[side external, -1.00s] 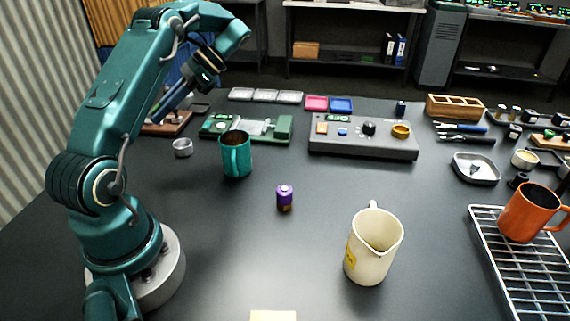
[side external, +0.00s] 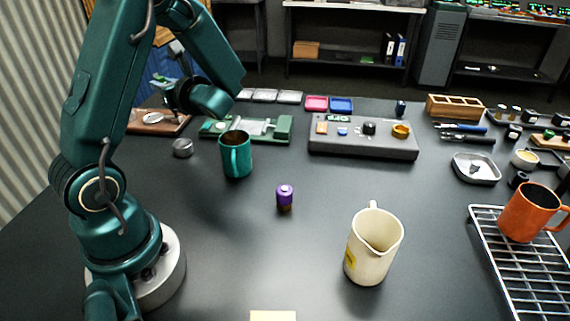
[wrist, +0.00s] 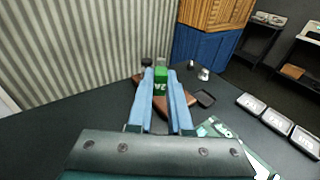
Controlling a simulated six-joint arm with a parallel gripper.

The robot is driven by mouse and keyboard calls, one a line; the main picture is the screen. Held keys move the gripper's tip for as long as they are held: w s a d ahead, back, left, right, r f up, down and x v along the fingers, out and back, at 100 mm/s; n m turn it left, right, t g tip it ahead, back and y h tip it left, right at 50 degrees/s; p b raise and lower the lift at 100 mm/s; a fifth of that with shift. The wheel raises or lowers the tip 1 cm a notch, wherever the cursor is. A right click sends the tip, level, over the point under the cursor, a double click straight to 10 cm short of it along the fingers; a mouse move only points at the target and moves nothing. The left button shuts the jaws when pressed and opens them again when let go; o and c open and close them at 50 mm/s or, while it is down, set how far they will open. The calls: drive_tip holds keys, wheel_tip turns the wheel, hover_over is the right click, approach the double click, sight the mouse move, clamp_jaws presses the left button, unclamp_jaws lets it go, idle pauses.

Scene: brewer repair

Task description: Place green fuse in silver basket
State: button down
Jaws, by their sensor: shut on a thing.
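The green fuse (wrist: 161,83), with white "2A" lettering, is between the two blue fingers of my gripper (wrist: 161,76) in the wrist view. The fingers are shut on it. In the side external view my wrist hides the fingertips and the fuse. A small round silver cup, apparently the silver basket (side external: 182,148), stands on the dark table left of the teal mug. My gripper is behind it and apart from it. I cannot make out the cup's inside.
A teal mug (side external: 236,157) stands close to the silver cup. A green fixture (side external: 272,130) and a grey control box (side external: 363,139) lie behind. A brown board (wrist: 150,108) is below the fingers. A purple cylinder (side external: 285,196) and cream pitcher (side external: 373,250) stand on open table.

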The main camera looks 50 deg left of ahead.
drive_tip(key=m+t, duration=0.1)
drive_tip(key=t, duration=0.1)
drive_tip(key=y, duration=0.2)
hover_over(186, 154)
drive_tip(key=shift+f, duration=2.9)
drive_tip(key=shift+m, duration=0.3)
drive_tip(key=shift+w+a+f, duration=0.1)
drive_tip(key=shift+a+f, duration=0.05)
drive_tip(key=shift+f, duration=1.2)
drive_tip(key=shift+a+f, duration=0.15)
drive_tip(key=shift+f, duration=1.25)
drive_tip(key=shift+w+a+f, duration=0.1)
drive_tip(key=shift+a+f, duration=0.05)
drive_tip(key=shift+f, duration=1.2)
drive_tip(key=c, duration=0.8)
unclamp_jaws()
drive_tip(key=shift+o, duration=0.2)
wheel_tip(186, 154, up, 7)
